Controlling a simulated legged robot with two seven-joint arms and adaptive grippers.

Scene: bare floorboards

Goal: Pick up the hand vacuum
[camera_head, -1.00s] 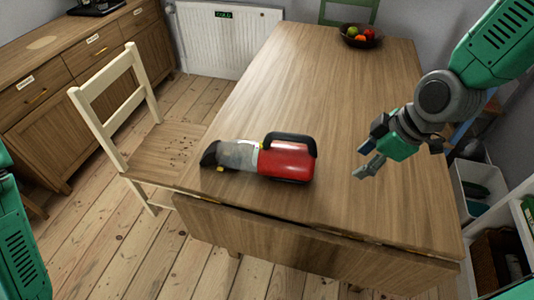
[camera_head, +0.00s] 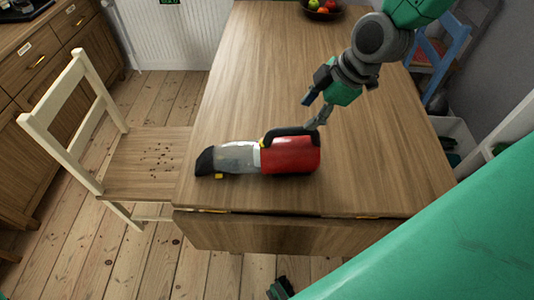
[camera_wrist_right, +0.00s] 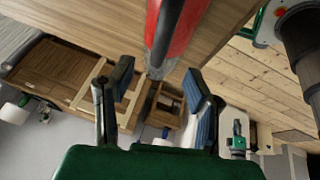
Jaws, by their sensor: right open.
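In the right wrist view, the open fingers (camera_wrist_right: 158,70) sit on either side of the line toward the red vacuum body (camera_wrist_right: 175,35), which is beyond the tips.
The wooden table (camera_head: 260,70) is otherwise mostly clear. A bowl of fruit (camera_head: 322,12) stands at its far end. A cream chair (camera_head: 75,115) is at the left, a blue chair (camera_head: 455,40) at the right. A sideboard (camera_head: 30,60) lines the left wall.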

